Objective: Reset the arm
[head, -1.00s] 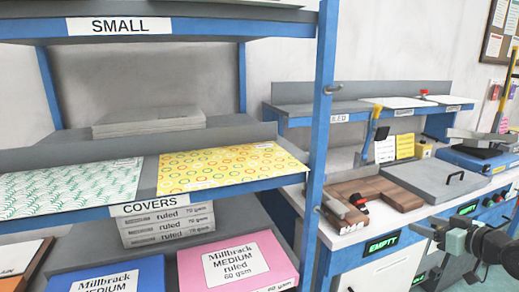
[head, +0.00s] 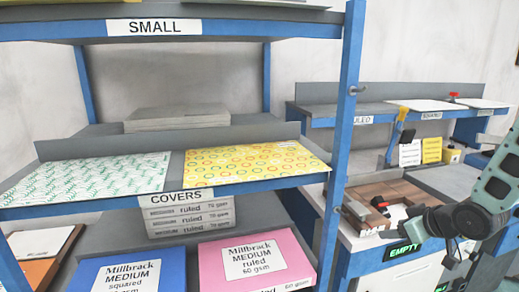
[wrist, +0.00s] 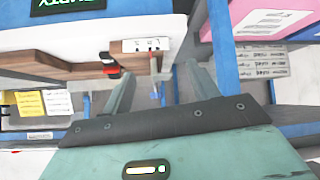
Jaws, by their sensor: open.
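My arm reaches in from the right edge of the head view, its teal and black links (head: 470,215) in front of the workbench. In the wrist view my gripper (wrist: 155,82) is open, with its two teal fingers spread apart and nothing between them. Beyond the fingers the wrist view shows the wooden fixture (wrist: 75,66) on the bench, with a black and red part, and a blue shelf post to the right.
A blue-framed shelf (head: 342,130) stands close at left, holding a green-patterned cover (head: 95,178), a yellow cover (head: 255,160), a pink Millbrack box (head: 255,262) and a blue one (head: 120,275). Behind my arm is the workbench with a wooden fixture (head: 385,195) and a grey upper shelf (head: 375,108).

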